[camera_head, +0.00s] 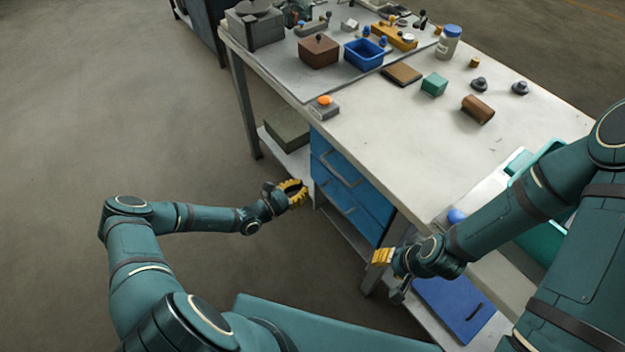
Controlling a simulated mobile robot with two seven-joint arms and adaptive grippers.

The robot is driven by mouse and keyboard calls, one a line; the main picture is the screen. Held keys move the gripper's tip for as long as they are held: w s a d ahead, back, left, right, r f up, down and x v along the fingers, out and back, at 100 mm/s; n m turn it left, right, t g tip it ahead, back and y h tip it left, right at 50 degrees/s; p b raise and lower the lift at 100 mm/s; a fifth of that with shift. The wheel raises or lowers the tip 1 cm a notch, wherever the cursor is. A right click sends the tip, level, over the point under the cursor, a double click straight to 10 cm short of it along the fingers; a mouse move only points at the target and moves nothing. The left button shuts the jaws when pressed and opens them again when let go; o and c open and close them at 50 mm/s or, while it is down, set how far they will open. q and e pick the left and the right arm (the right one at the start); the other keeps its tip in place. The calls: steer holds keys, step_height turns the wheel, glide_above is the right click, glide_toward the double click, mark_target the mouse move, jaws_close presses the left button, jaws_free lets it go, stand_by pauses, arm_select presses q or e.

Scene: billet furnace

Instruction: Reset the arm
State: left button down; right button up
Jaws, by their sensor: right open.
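My left arm comes in from the left, bent, with its forearm held out over the floor. My left gripper (295,190) has yellow fingers and is beside the front of the workbench (400,125), below its top; the fingers look parted, with nothing seen between them. My right arm comes in from the right across the bench's near corner.
Blue drawers (350,180) hang under the bench's front edge. The floor at left is clear.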

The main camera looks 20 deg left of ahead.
arm_select(q)
steer(key=shift+s+a+f, duration=0.1)
steer(key=shift+s+a, duration=0.2)
steer(key=s+d+m+g, duration=1.3)
steer(key=s+m+g, duration=0.1)
steer(key=s, duration=0.1)
steer(key=s+a+r+m+t+y, duration=0.1)
steer(key=s+a+r+m+y, duration=0.3)
steer(key=r+m+y, duration=0.3)
steer(key=s+r+m, duration=0.1)
steer(key=m, duration=0.4)
steer(key=shift+t, duration=0.3)
steer(key=shift+r, duration=0.1)
